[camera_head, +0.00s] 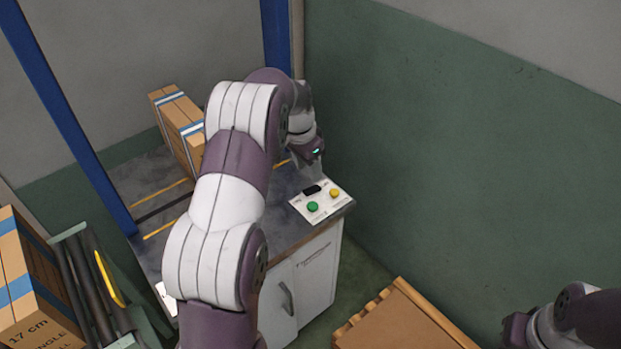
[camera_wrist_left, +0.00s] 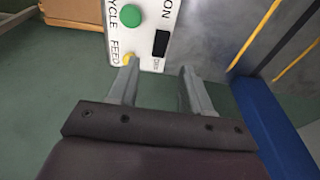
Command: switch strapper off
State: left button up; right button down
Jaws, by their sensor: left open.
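The strapper is a grey-topped machine (camera_head: 279,222) with a white cabinet and a blue frame (camera_head: 66,117). Its white control panel (camera_head: 330,209) sits at the top's right corner. The panel carries a black rocker switch (camera_head: 311,190), a green button (camera_head: 312,207) and a yellow button (camera_head: 335,193). My left gripper (camera_head: 309,163) is above and just behind the panel. In the left wrist view it is open and empty (camera_wrist_left: 158,83), with the black switch (camera_wrist_left: 161,43) ahead between the finger lines. The switch's position cannot be told.
Strapped cartons (camera_head: 178,122) stand on the machine top. Another carton (camera_head: 30,285) sits at the left beside rollers with a yellow strip (camera_head: 108,279). A brown box on a pallet (camera_head: 400,322) is on the floor. A green wall (camera_head: 450,150) stands close on the right.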

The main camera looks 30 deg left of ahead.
pick_arm(q)
notch_tip(320, 180, up, 6)
jog(key=s+p, duration=0.1)
jog(key=shift+a, duration=0.2)
jog(key=s+d+r+n+p, duration=0.2)
jog(key=s+d+p, duration=0.3)
jog(key=s, duration=0.6)
jog(key=s+d+r+n+p, duration=0.2)
jog(key=s+d+r+p, duration=0.2)
jog(key=s+d, duration=0.5)
jog(key=s+p, duration=0.1)
jog(key=s, duration=0.1)
jog(key=shift+s+y, duration=0.35)
jog(key=shift+y, duration=0.05)
